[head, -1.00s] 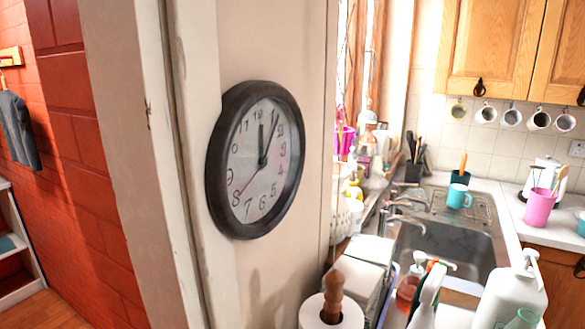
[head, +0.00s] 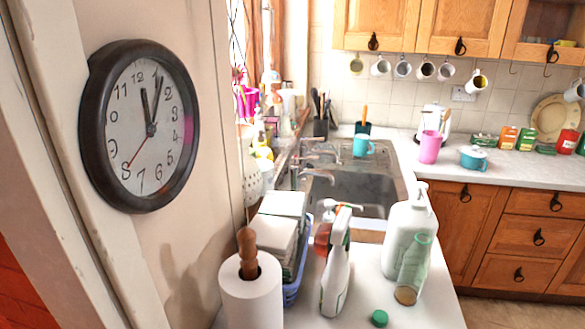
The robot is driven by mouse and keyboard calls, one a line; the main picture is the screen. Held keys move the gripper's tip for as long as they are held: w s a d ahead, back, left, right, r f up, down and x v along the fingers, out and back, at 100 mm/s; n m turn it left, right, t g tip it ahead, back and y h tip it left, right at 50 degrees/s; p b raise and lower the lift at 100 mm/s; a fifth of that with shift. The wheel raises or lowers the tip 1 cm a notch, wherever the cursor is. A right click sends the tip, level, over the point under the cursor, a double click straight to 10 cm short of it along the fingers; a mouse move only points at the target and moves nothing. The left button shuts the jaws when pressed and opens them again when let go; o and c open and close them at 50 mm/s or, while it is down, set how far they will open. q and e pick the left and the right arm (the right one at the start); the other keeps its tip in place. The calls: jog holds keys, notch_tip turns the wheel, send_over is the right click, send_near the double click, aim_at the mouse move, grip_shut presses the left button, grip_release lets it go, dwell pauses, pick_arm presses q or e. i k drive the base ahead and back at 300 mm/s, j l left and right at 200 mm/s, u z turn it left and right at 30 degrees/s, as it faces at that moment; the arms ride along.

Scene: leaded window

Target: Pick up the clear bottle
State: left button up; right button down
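A clear, greenish bottle (head: 413,262) stands, slightly tilted in the picture, near the front right of the white counter in the head view. Its base looks brownish. It is directly in front of a large white pump bottle (head: 400,232) and overlaps it in the picture; I cannot tell whether they touch. A small green cap (head: 379,318) lies on the counter to its lower left. Neither of my grippers is in view.
A white spray bottle (head: 337,272), a reddish pump bottle (head: 323,232) and a paper towel roll (head: 250,295) stand left of the clear bottle. The sink (head: 350,190) lies behind. A wall with a clock (head: 140,125) is at left. Free floor (head: 520,308) shows at lower right.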

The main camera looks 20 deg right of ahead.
aim_at(416, 262)
jog(key=z, duration=1.4)
